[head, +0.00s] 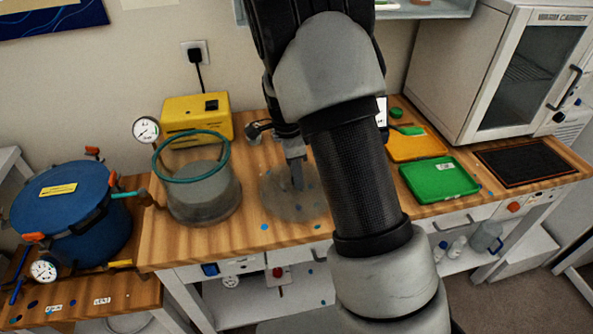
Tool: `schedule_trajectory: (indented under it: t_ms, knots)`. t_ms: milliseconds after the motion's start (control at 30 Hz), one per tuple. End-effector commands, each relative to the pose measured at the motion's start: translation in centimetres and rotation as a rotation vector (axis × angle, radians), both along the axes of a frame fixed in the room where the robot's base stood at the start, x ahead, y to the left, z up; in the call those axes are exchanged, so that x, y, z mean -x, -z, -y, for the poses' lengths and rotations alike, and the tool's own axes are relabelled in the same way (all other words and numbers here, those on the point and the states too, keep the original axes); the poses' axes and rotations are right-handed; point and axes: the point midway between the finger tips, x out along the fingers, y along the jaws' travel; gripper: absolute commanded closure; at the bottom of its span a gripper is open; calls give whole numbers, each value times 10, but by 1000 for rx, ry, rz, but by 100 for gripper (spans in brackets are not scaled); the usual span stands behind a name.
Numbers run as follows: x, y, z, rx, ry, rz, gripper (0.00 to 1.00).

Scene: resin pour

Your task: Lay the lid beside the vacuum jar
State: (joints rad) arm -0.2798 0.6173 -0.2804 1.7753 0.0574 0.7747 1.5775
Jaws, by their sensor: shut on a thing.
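The vacuum jar (203,199) stands on the left part of the wooden bench. It looks like a clear jar with a teal rim and a grey body inside, and its top appears uncovered. The lid (273,199) is a see-through, smoky disc to the right of the jar, apart from it, at or just above the bench top. I cannot tell whether it touches the wood. My gripper (295,180) points down over the middle of the lid and is shut on it. My arm hides part of the lid's right side and the bench behind.
A yellow box (196,118) stands behind the jar, with a dial gauge (146,130) to its left. A blue pressure pot (66,205) is at the far left. Green tray (440,179), orange tray (413,146), black mat (523,162) and a white cabinet (465,75) occupy the right.

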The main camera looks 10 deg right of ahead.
Motion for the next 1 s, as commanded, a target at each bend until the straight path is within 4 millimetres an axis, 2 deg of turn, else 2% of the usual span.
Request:
schedule_trajectory:
  t_ms: [967, 1000]
  knots:
    - [0, 12, 0, 0, 0, 1, 100]
    - [-1, 12, 0, 0, 0, 1, 73]
